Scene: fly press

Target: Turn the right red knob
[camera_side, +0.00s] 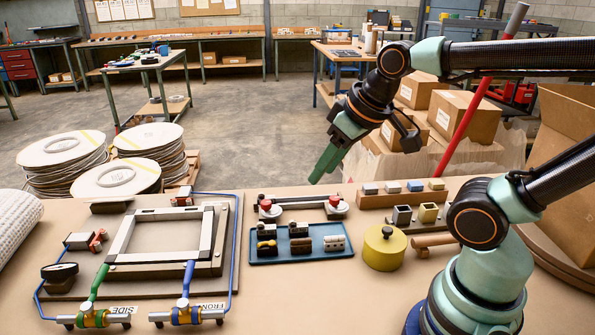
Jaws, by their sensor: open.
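Two red knobs with pale bases sit at the ends of a dark bar on the table. The right red knob (334,201) is at the right end, just behind the blue tray. The left red knob (266,205) is at the left end. My gripper (326,166) hangs in the air above and behind the right knob in the picture, tilted with its green fingers pointing down and left. It is open and touches neither knob. The gap between its fingers is hard to see from this side.
A blue tray (290,258) with several small parts lies in front of the knobs. A yellow round canister (385,249) stands at its right. A rack of small blocks (372,200) is behind. A frame fixture (119,235) with hoses fills the left.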

